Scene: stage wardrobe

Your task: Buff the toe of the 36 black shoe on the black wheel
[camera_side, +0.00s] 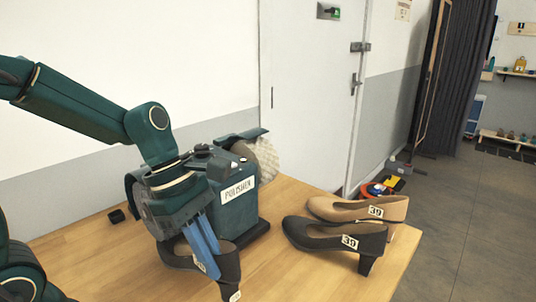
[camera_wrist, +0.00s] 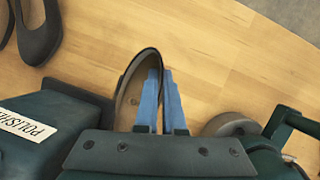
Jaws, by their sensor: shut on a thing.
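My gripper (camera_side: 204,248), with blue fingers, is shut on a black heeled shoe (camera_side: 228,267) in front of the polisher. In the wrist view, one finger of my gripper (camera_wrist: 161,82) is inside the opening of the shoe (camera_wrist: 126,84) and the other outside, pinching its side wall. The shoe's toe points left in the side view; its tags are too small to read. I cannot tell whether it touches the table. The dark green polisher (camera_side: 237,207) has a pale wheel (camera_side: 264,158) at its right. My wrist hides most of its left end; the black wheel is not clearly visible.
A second black shoe (camera_side: 318,236) and a beige shoe (camera_side: 350,209) stand at the table's right, both with tags. The wooden table (camera_side: 300,275) is clear in front of the shoes.

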